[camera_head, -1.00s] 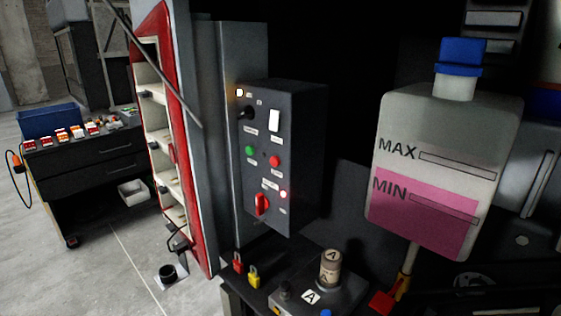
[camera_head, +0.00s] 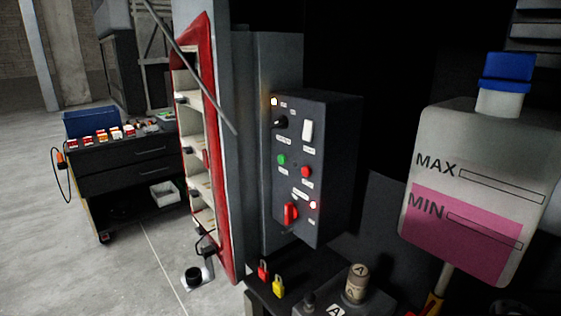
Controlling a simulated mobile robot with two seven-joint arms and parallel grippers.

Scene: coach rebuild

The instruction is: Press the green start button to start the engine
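The green start button (camera_head: 281,159) is a small round button on the left of the dark control box (camera_head: 334,160). A red button (camera_head: 306,171) sits to its right. Neither of my grippers is in view, and nothing covers the green button.
A translucent tank with pink fluid and a blue cap (camera_head: 507,70) stands at the right. Red and yellow padlocks (camera_head: 278,287) and a cylinder (camera_head: 357,284) are below the box. A red-edged shelf (camera_head: 216,150) and a dark workbench (camera_head: 125,170) stand left, with open floor around.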

